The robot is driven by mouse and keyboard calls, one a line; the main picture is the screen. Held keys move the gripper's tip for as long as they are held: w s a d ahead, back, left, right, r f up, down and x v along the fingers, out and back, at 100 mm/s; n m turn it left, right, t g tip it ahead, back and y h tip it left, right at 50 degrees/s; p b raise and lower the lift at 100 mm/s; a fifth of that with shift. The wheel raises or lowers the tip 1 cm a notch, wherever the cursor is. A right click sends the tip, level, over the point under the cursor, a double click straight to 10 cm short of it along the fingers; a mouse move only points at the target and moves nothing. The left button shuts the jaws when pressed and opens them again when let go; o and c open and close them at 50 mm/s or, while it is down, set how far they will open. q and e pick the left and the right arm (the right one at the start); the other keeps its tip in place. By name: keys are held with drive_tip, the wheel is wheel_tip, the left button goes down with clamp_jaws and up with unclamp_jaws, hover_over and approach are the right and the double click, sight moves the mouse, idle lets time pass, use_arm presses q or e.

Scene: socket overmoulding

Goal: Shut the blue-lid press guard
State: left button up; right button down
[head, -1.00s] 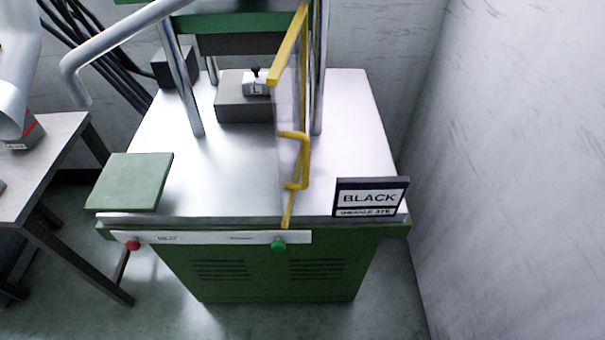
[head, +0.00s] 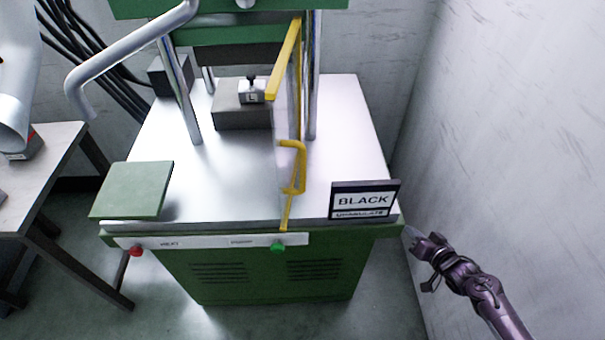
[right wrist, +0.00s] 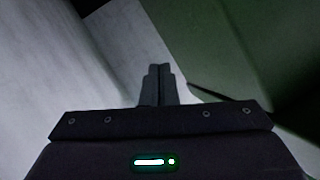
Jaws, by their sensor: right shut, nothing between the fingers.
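The press (head: 250,275) is green with a bright metal table top. Its guard (head: 285,120) is a clear panel with a yellow frame, seen nearly edge-on and standing open, swung out toward the front. A yellow handle (head: 301,165) sticks out of its right face. No blue lid shows; the sign (head: 364,200) reads BLACK. My right gripper (head: 411,234) is just right of the press's front right corner, below the sign and well apart from the handle. In the right wrist view its fingers (right wrist: 159,72) are together and empty. My left gripper is not in view.
A green pad (head: 132,190) lies at the table's front left. A small block marked L (head: 252,93) sits between the chrome columns. Red (head: 136,251) and green (head: 278,247) buttons are on the front. The wall (head: 500,130) stands close on the right.

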drive_tip(key=w+a+r+t+y, duration=0.1)
drive_tip(key=w+r+y, duration=0.15)
drive_tip(key=r, duration=0.65)
drive_tip(key=w+a+r+t+y, duration=0.1)
drive_tip(key=w+r+y, duration=0.15)
drive_tip(key=r, duration=0.75)
drive_tip(key=s+a+r+n+g+y+p, duration=0.1)
drive_tip(key=a+r+n+g+y, duration=0.2)
drive_tip(key=r, duration=0.7)
drive_tip(key=s+a+r+n+y+p, duration=0.15)
drive_tip(key=a+r+y, duration=0.3)
drive_tip(key=r, duration=0.55)
drive_tip(key=s+a+r+g, duration=0.3)
drive_tip(key=s+a, duration=0.1)
drive_tip(key=m+g+y+p, duration=0.2)
drive_tip(key=m+g, duration=0.2)
drive_tip(key=g, duration=0.1)
approach(281, 180)
drive_tip(key=shift+h, duration=0.25)
drive_tip(key=a, duration=0.2)
drive_tip(key=a+p, duration=0.1)
drive_tip(key=a+r+p, duration=0.1)
drive_tip(key=a, duration=0.1)
drive_tip(key=shift+w+a+r, duration=0.1)
drive_tip(key=shift+w+a, duration=0.2)
drive_tip(key=shift+w, duration=0.1)
drive_tip(key=shift+w+a, duration=0.1)
drive_tip(key=shift+a, duration=0.5)
drive_tip(key=shift+p, duration=0.3)
